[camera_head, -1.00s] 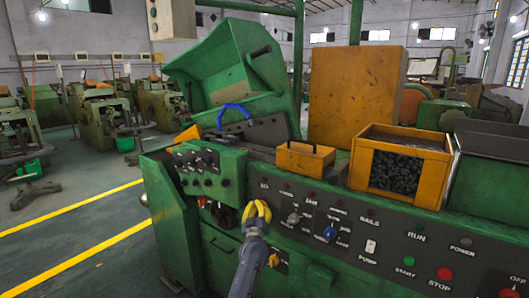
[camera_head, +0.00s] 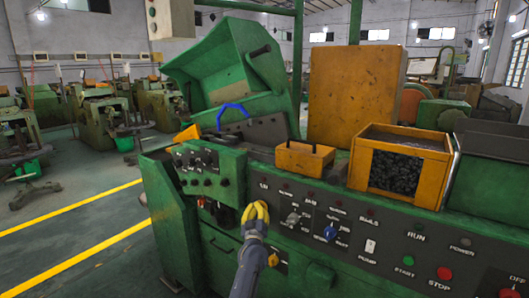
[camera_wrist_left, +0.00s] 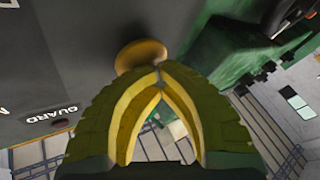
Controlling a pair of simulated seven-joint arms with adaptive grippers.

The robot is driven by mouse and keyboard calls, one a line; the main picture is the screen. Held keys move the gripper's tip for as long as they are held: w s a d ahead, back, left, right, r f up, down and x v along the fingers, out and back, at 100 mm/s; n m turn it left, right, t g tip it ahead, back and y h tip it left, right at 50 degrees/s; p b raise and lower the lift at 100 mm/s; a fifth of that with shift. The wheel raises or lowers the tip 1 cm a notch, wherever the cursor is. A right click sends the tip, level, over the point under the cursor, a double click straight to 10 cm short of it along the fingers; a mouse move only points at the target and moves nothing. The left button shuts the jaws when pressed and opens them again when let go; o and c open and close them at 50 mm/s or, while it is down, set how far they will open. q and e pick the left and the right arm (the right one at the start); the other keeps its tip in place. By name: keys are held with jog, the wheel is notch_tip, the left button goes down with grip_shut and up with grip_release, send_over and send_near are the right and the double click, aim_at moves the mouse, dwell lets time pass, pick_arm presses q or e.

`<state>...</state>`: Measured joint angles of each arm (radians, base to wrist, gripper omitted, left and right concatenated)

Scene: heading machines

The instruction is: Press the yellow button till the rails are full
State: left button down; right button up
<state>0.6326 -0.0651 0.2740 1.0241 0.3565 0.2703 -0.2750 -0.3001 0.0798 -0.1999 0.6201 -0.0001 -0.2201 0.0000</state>
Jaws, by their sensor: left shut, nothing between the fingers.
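My left gripper (camera_head: 256,208), with yellow fingers, is in front of the green machine's dark control panel. Its fingertips are together and empty, as the left wrist view (camera_wrist_left: 159,70) also shows. In that view a round yellow button (camera_wrist_left: 140,53) sits on the dark panel just beyond the tips, close to them; I cannot tell whether they touch. In the head view a yellow knob (camera_head: 273,260) shows on the panel, right of my gripper's wrist. I cannot tell if it is the same one. A panel label reads RAILS (camera_head: 371,221). My right gripper is out of view.
A small yellow box (camera_head: 305,160) and a yellow-framed bin of dark parts (camera_head: 400,170) stand on the machine. Green START (camera_head: 408,260) and red STOP (camera_head: 444,273) buttons are at the right. The floor at the left is open, with yellow lines.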

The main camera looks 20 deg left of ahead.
pick_arm(q)
jog(key=shift+s+a, duration=0.25)
jog(key=shift+s, duration=0.6)
jog(key=shift+s+a, duration=0.25)
jog(key=shift+s, duration=0.6)
jog(key=shift+s+a, duration=0.25)
jog(key=shift+s, duration=0.6)
